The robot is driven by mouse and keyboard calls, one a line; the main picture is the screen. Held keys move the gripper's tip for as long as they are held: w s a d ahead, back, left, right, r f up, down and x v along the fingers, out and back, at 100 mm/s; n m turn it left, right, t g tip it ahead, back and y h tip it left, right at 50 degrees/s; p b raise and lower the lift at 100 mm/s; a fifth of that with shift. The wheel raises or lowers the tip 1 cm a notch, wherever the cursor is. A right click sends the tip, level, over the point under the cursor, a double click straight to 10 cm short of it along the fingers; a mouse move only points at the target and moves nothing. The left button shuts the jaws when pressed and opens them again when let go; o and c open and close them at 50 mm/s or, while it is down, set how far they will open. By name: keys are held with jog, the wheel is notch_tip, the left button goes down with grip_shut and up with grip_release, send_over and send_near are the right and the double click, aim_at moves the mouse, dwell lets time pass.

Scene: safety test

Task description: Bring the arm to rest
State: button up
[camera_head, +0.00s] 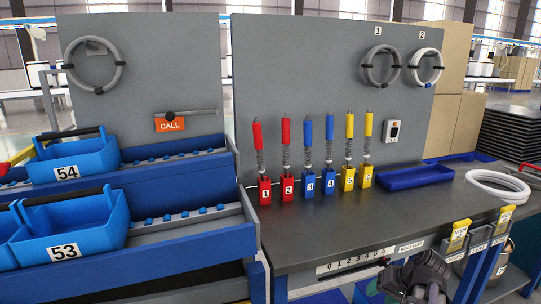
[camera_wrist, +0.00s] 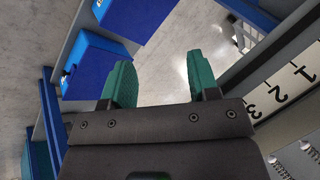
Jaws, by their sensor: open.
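My gripper (camera_wrist: 159,68) shows in the wrist view with its two green fingers wide apart. Nothing is between them but a view of the grey floor (camera_wrist: 165,75). In the head view a dark part of my arm shows at the bottom right, in front of the bench's front edge. The fingertips cannot be made out there. In the wrist view the bench's number strip (camera_wrist: 282,92) is to the right of the fingers, and a blue bin (camera_wrist: 95,65) is to the left, apart from them.
The workbench (camera_head: 330,225) holds several numbered red, blue and yellow tool holders, a blue tray (camera_head: 415,177) and a white coil (camera_head: 497,186). Blue bins 54 (camera_head: 75,160) and 53 (camera_head: 75,228) sit on left shelves. Yellow-labelled holders (camera_head: 458,236) hang at the front right edge.

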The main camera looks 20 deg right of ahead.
jog(key=w+a+r+n+g+h+p, duration=0.1)
jog(key=w+a+r+n+g+p, duration=0.1)
jog(key=a+r+p, duration=0.5)
jog(key=w+a+r+n+g+h+p, duration=0.1)
jog(key=a+r+p, duration=0.7)
jog(key=a, duration=0.8)
jog(key=w+a+r+n+g+p, duration=0.2)
jog(key=w+a+r+n+p, duration=0.1)
jog(key=a+r+p, duration=0.5)
jog(key=shift+w+a+r+n+g+h, duration=0.1)
jog(key=shift+a+r+n+g+h, duration=0.15)
jog(key=shift+a, duration=0.3)
jog(key=shift+w+a+r+n, duration=0.1)
jog(key=shift+a+n, duration=0.25)
jog(key=shift+a, duration=0.25)
jog(key=shift+w+a+r+n+g+h, duration=0.1)
jog(key=shift+a+r+n+g+h, duration=0.15)
jog(key=shift+a, duration=0.3)
